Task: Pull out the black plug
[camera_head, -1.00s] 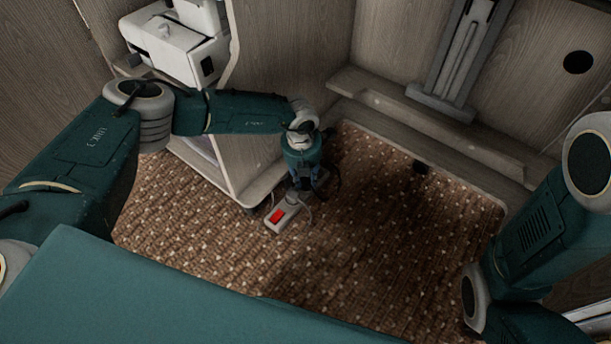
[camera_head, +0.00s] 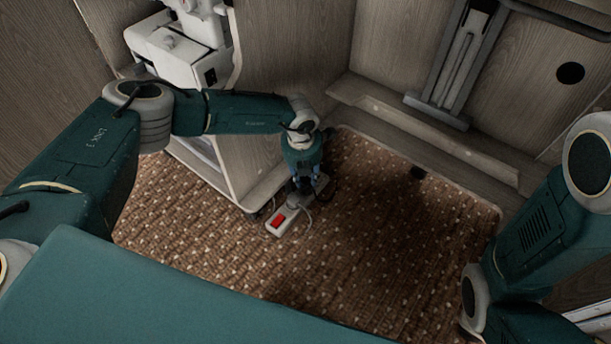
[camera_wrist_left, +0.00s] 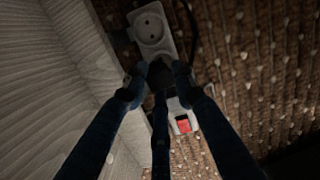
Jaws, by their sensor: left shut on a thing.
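A white power strip (camera_head: 287,219) with a red switch lies on the carpet beside the cabinet. In the left wrist view, the strip shows an empty round socket (camera_wrist_left: 151,24) at its upper end and the red switch (camera_wrist_left: 183,125) at its lower end. My left gripper (camera_head: 304,186) points down over the strip. In the left wrist view, my left gripper (camera_wrist_left: 158,70) is shut on the black plug (camera_wrist_left: 160,77) at the strip's middle. The fingers partly hide the plug, and I cannot tell whether it still sits in its socket. My right gripper is out of view.
A wooden cabinet (camera_head: 240,165) stands close on the left of the strip, with a white sewing machine (camera_head: 180,55) above. A dark cable (camera_wrist_left: 190,30) runs beside the strip. Open carpet (camera_head: 370,250) lies to the right and in front.

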